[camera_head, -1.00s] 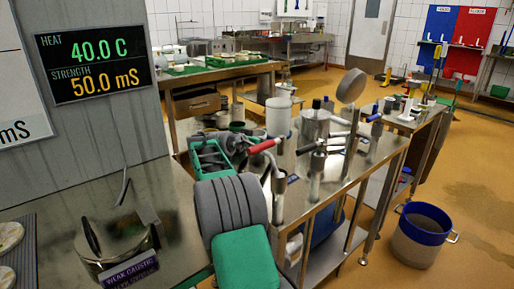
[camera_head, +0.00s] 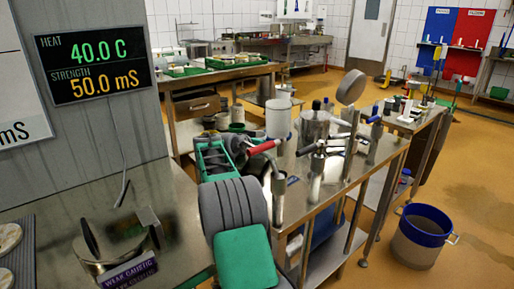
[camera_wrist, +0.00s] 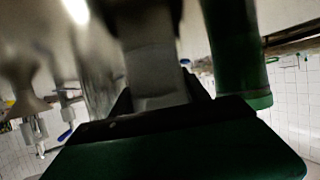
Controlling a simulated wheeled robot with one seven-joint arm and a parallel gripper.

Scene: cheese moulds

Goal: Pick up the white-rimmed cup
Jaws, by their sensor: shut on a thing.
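My arm reaches forward in the head view, with its teal pad and grey ribbed link nearest and a teal frame beyond. My gripper (camera_head: 238,148) is at the far end, beside the metal bench, partly hidden by the arm. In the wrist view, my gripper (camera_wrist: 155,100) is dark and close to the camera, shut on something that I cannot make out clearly. A blurred grey block (camera_wrist: 155,65) is in the middle there, and a dark green cylinder (camera_wrist: 235,50) stands to its right. I cannot make out the white rim of the cup in either view.
A white container (camera_head: 278,118) and a metal pot (camera_head: 314,125) stand on the bench past my gripper. A red-handled valve (camera_head: 265,147) is close on its right. A vessel with a weak caustic label (camera_head: 128,270) is at lower left. A blue-rimmed bucket (camera_head: 422,235) stands on the floor.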

